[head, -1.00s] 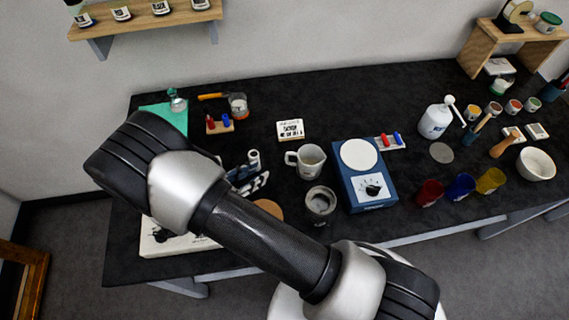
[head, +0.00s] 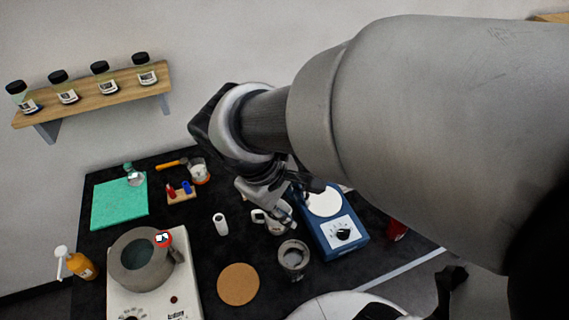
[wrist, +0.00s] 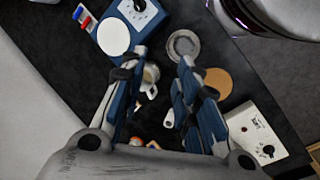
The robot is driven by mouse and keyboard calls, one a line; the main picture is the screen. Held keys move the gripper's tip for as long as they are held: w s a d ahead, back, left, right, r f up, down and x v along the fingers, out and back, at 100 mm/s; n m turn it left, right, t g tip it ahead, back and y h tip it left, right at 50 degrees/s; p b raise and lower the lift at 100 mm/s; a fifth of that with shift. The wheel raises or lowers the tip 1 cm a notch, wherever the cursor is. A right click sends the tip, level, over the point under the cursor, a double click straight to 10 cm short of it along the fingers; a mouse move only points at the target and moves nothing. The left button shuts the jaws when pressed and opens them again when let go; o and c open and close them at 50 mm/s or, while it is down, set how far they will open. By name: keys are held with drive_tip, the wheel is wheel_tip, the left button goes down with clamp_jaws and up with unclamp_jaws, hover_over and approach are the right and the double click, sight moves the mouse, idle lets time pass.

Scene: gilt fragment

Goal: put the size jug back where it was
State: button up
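The white jug (head: 276,227), which looks like the size jug, stands on the black bench in the head view, left of the blue scale. It is partly hidden by my gripper (head: 277,203). In the wrist view the jug (wrist: 151,74) shows beside the inner side of the left finger, with something tan inside. My gripper (wrist: 163,58) is open, with its fingers spread and nothing held between them. It is above the jug; whether a finger touches the jug I cannot tell.
A blue scale (head: 342,236) and a grey can (head: 292,259) stand close to the jug. A cork disc (head: 239,284), a white cylinder (head: 220,224) and a pot (head: 131,271) on a hotplate are to the left. A green mat (head: 108,206) lies at the back left.

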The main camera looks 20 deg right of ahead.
drive_tip(key=s+r+m+t+y, duration=0.3)
drive_tip(key=s+r+m+t, duration=0.1)
drive_tip(key=s+r+m, duration=0.1)
drive_tip(key=shift+s+r+m+y, duration=0.2)
drive_tip(key=shift+s+m+y, duration=0.2)
drive_tip(key=shift+s+m, duration=0.55)
drive_tip(key=shift+s+n, duration=0.15)
drive_tip(key=shift+n, duration=0.1)
wheel_tip(320, 180, down, 5)
drive_tip(key=b, duration=0.5)
drive_tip(key=shift+f, duration=0.15)
